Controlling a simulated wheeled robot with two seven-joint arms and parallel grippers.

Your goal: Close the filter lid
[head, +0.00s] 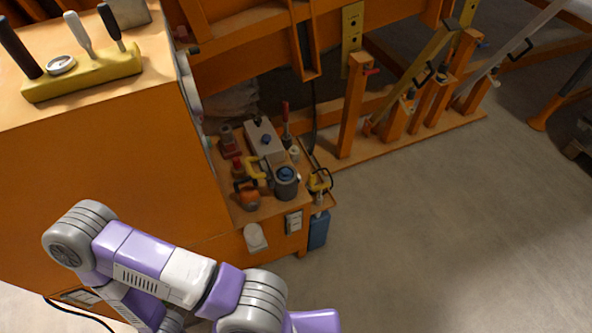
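A grey cylindrical housing (286,190) with a blue round top (286,173) stands at the front right of a small orange shelf. It may be the filter, but I cannot tell for sure. I cannot make out whether a lid on it is open or shut. A purple and white arm of mine crosses the bottom left, in front of the orange cabinet, and runs out of the bottom edge. Neither of my grippers shows in the head view.
The orange cabinet (110,170) carries a yellow lever block (82,76). A pump-like orange part (248,196), a yellow pipe (256,172) and a grey box (263,141) crowd the shelf. Several orange posts with levers stand behind. The floor (440,240) at right is clear.

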